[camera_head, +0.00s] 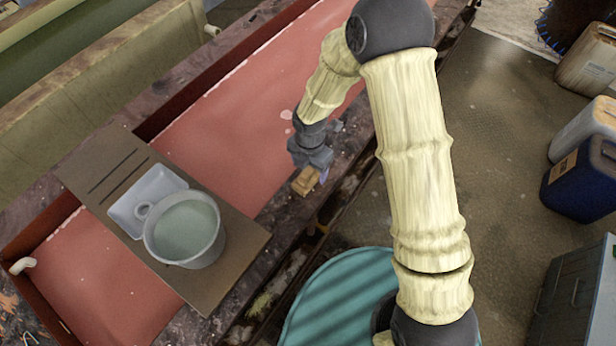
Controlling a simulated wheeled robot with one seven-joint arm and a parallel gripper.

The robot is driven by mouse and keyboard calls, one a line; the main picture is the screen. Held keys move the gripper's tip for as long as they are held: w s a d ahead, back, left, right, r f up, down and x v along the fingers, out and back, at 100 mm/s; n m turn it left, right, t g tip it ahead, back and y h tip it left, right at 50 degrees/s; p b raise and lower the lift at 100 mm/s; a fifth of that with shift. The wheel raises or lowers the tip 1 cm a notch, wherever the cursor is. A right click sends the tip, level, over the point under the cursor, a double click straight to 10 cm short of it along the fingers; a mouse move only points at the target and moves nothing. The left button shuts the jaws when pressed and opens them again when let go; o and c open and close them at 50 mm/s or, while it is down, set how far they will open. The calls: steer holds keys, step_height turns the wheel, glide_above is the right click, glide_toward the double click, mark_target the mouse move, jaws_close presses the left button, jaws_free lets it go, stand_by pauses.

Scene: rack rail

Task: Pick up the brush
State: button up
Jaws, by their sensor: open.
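The brush (306,181) shows as a small tan, wooden-looking block on the dark, worn ledge along the near side of the red basin. My gripper (312,164) points down right at it, and the grey gripper body covers the brush's far end. The jaws are open. Whether the fingers stand around the brush or just above it cannot be told from this view. A small purple patch shows at the right side of the brush; what it belongs to is unclear.
A brown board (232,262) bridges the red basin (240,120), holding a grey bucket (215,250) and a pale tray (128,205). A teal round object (335,300) stands below the ledge. A blue canister (580,185) and other containers stand at right.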

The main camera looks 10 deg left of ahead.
mark_target(308, 172)
steer(key=shift+a+f+p, duration=0.2)
steer(key=shift+f+p, duration=0.95)
steer(key=shift+f, duration=1.4)
steer(key=c, duration=1.1)
